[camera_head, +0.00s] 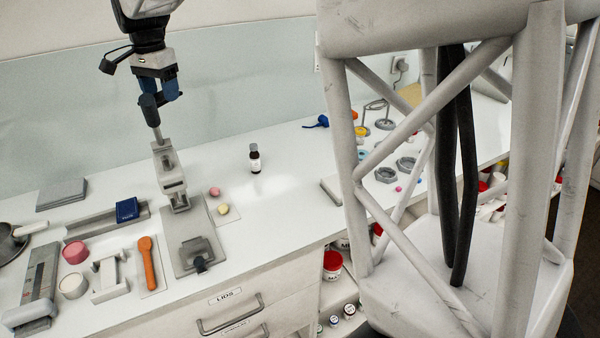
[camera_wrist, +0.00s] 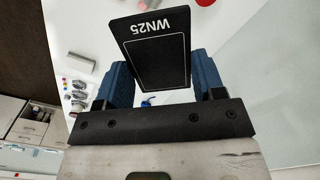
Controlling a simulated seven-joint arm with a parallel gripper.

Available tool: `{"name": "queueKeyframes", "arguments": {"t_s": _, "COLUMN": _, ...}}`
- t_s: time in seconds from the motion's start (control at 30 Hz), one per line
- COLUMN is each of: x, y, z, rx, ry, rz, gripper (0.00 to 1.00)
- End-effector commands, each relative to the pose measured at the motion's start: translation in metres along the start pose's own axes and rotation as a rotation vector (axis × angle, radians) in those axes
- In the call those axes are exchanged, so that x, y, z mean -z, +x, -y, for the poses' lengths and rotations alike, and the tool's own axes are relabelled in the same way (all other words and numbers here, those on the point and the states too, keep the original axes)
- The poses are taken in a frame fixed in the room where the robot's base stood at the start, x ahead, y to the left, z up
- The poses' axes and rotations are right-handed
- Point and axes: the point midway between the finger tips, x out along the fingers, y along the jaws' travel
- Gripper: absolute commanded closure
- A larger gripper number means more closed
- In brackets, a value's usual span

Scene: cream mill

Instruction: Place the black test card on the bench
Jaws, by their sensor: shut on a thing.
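The black test card, marked WN25 with a thin white border line, is between the blue fingers of my gripper in the wrist view (camera_wrist: 150,55). My gripper (camera_head: 162,92) is shut on the card and hangs above the left part of the bench in the head view. There the card shows only as a small dark shape at the fingers, hard to make out. The white bench (camera_head: 300,165) lies below, and the card is held clear of its top. The grey press-like device (camera_head: 171,175) stands just below my gripper, its upper end close to the fingers.
A pink and a yellow piece lie beside the device. A blue box (camera_head: 127,209) sits in a grey tray, with an orange spoon (camera_head: 147,262) in front. My white frame hides part of the right side.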

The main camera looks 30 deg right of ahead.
Motion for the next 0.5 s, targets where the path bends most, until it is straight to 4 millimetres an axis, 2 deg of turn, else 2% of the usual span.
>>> {"name": "queueKeyframes", "arguments": {"t_s": 0.03, "x": 0.013, "y": 0.004, "z": -0.009, "rx": -0.002, "ry": 0.031, "rz": 0.001, "gripper": 0.60}}
{"name": "queueKeyframes", "arguments": {"t_s": 0.17, "x": 0.039, "y": 0.024, "z": -0.028, "rx": -0.003, "ry": 0.092, "rz": 0.002, "gripper": 0.60}}
{"name": "queueKeyframes", "arguments": {"t_s": 0.5, "x": 0.100, "y": 0.091, "z": -0.087, "rx": -0.004, "ry": 0.233, "rz": 0.002, "gripper": 0.60}}
